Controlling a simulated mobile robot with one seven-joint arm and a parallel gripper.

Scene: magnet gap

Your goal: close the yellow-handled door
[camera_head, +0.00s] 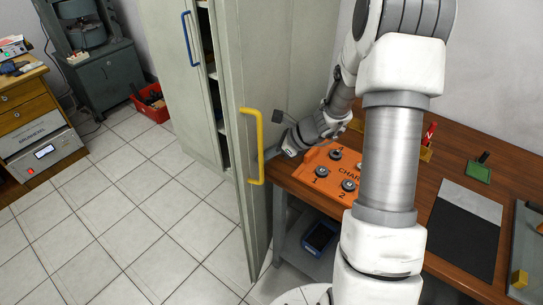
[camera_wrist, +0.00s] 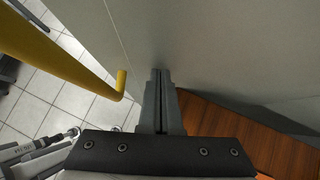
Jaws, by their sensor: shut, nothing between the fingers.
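The yellow-handled door (camera_head: 247,60) is a tall grey-green cabinet door, swung open toward the workbench. Its yellow handle (camera_head: 261,150) is on the face near the free edge. In the wrist view the handle (camera_wrist: 121,88) is at the left and the door panel (camera_wrist: 215,45) fills the top. My gripper (camera_wrist: 160,75) is shut and empty, with its fingertips at or very near the panel, to the right of the handle. In the head view the fingertips are hidden behind the door edge and handle; my wrist shows just right of them.
The other cabinet door has a blue handle (camera_head: 189,38). A wooden workbench (camera_head: 455,165) with an orange charging tray (camera_head: 330,177) is at the right. A blue device (camera_head: 320,237) sits below it. A red bin (camera_head: 150,101) stands at the back left; the tiled floor is clear in front.

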